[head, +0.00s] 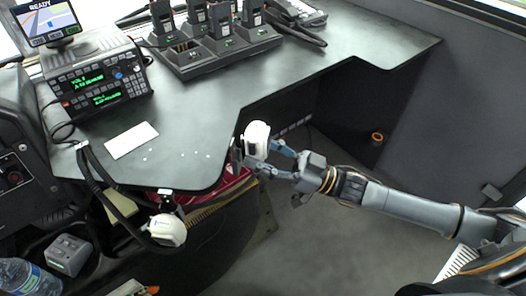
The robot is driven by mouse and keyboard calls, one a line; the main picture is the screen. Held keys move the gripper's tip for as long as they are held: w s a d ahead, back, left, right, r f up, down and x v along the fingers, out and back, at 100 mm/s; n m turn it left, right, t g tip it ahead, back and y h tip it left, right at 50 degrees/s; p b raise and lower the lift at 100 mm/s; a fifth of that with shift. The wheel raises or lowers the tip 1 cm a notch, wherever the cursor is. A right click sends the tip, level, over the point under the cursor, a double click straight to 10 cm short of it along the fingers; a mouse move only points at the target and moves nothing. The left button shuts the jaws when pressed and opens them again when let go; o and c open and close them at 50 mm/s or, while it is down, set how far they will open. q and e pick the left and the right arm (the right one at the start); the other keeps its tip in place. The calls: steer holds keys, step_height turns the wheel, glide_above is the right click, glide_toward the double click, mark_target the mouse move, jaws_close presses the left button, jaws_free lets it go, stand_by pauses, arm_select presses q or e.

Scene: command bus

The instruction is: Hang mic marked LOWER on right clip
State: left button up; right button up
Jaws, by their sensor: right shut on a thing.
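A white mic (257,135) with a dark lower part is held in my right gripper (264,158), which is shut on it. It is at the inner right edge of the desk (200,120), and I cannot tell whether it touches a clip there. A dark piece (237,152) at the desk edge, just left of the held mic, may be the right clip. A second white mic (166,230) hangs below the desk's front edge at the left, near a dark cable. No LOWER marking is readable on either mic. My left gripper is not in view.
A radio unit (98,80) with green text and a small screen (48,20) stand at the back left. A charging rack (205,55) holds several handheld radios. A blank white card (131,140) lies on the desk. A bottle (22,277) and grey box (68,255) are lower left.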

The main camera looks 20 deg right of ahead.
mark_target(240, 166)
steer(key=shift+w+a+f+b, duration=0.15)
steer(key=shift+a+f+b, duration=0.15)
steer(key=shift+f+b, duration=0.25)
steer(key=shift+w+a+f+b, duration=0.15)
steer(key=shift+a+f+b, duration=0.15)
steer(key=shift+f+b, duration=0.15)
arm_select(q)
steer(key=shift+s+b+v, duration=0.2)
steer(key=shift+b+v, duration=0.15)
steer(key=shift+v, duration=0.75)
arm_select(e)
steer(key=shift+w+a+f, duration=0.1)
steer(key=shift+f, duration=0.5)
arm_select(q)
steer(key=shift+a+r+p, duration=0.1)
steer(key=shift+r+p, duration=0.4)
steer(key=shift+p, duration=0.05)
arm_select(e)
steer(key=shift+f, duration=0.1)
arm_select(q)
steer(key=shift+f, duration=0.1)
arm_select(e)
steer(key=shift+f, duration=0.15)
arm_select(q)
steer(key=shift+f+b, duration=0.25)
steer(key=shift+b, duration=0.05)
arm_select(e)
steer(key=shift+f, duration=0.45)
